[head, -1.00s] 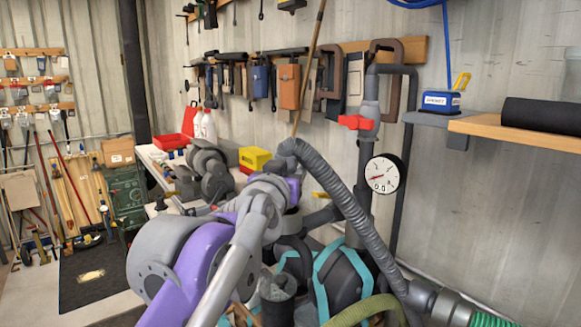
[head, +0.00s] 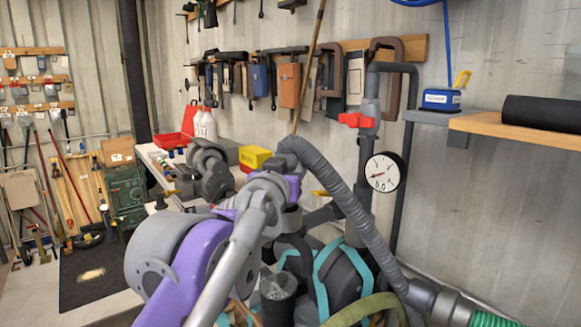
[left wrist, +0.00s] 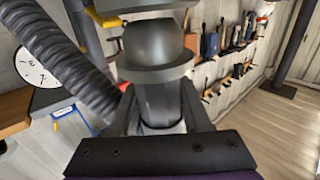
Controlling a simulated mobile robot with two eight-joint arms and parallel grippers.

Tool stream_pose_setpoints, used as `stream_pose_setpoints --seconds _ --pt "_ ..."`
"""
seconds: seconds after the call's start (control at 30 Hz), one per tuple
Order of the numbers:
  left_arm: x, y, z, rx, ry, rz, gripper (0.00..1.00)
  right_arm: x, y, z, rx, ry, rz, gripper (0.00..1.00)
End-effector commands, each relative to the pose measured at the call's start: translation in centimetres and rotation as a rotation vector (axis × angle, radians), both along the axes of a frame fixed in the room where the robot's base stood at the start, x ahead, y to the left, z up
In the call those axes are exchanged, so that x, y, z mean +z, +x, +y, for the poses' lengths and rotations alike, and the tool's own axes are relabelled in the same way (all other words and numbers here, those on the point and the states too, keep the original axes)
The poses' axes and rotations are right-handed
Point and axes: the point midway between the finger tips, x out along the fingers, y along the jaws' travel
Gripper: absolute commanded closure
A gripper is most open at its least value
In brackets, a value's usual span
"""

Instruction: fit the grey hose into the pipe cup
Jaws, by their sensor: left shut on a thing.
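The grey ribbed hose (head: 340,185) arches up from a fitting at the lower right to my left gripper in the head view. My left gripper (head: 287,186) is shut on the hose's end, partly hidden by my wrist. The left wrist view, which looks upside down, shows my left gripper (left wrist: 157,110) around a smooth grey cuff, with the ribbed hose (left wrist: 65,65) at the left. The pipe cup (left wrist: 155,72), a dark flanged collar, lines up with the cuff. It also shows under the gripper in the head view (head: 292,220). I cannot tell how deep the cuff sits.
A standpipe with a red-handled valve (head: 356,120) and a pressure gauge (head: 385,172) stands right of the hose. A dark bucket (head: 278,300) and a teal-strapped dark drum (head: 345,285) are below. A wooden shelf (head: 515,130) juts out at the right.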

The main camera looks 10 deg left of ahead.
Motion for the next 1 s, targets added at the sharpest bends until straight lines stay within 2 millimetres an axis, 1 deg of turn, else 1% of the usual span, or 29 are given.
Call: stream_pose_setpoints --seconds 0.47,1.0 --pt "0.0 0.0 0.0 0.000 0.000 0.000 1.00 -0.1 0.0 0.0 0.000 0.000 0.001 0.13" --pt "-1.3 0.0 0.0 0.001 -0.001 0.000 1.00 -0.6 -0.3 0.0 0.000 0.000 0.005 0.13"
